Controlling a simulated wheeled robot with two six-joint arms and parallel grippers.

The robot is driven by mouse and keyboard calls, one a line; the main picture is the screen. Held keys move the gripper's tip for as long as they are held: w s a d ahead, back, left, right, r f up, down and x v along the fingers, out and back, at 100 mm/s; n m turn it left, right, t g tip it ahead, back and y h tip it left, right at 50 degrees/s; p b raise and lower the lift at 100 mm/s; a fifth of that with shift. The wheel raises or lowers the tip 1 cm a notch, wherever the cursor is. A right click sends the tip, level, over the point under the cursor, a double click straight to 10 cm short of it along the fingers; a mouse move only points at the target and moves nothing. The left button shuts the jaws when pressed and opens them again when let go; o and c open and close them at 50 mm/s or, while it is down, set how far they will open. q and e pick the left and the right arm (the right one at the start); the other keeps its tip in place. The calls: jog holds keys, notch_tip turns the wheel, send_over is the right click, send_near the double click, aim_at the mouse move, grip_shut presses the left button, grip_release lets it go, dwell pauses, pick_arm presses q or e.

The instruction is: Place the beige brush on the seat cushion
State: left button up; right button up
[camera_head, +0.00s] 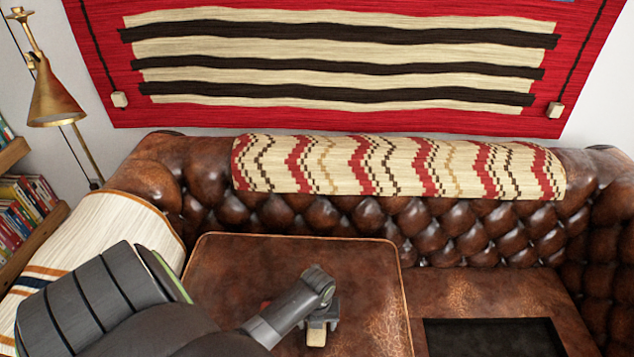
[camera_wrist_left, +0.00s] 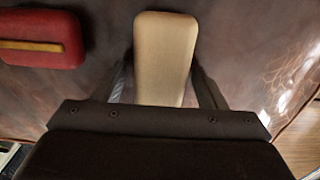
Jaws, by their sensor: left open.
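The beige brush (camera_head: 316,337) shows as a small pale block under my left gripper (camera_head: 320,318), over the brown leather seat cushion (camera_head: 235,270) of the sofa. In the left wrist view the beige brush (camera_wrist_left: 165,55) lies lengthwise between the two fingers of my left gripper (camera_wrist_left: 163,85). The fingers are open, one on each side of it. The near end of the brush is hidden by the gripper body. I cannot tell whether the brush rests fully on the leather. My right gripper is in neither view.
A red object with a tan strip (camera_wrist_left: 40,38) lies left of the brush on the leather. A dark rectangular thing (camera_head: 495,338) lies on the right seat. The tufted backrest (camera_head: 440,238) rises behind, and a striped blanket (camera_head: 115,222) covers the left armrest. The cushion's back part is clear.

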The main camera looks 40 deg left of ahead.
pick_arm(q)
jog(key=shift+r, duration=0.6)
notch_tip(320, 180, up, 11)
jog(key=p, duration=0.1)
jog(key=shift+p, duration=0.35)
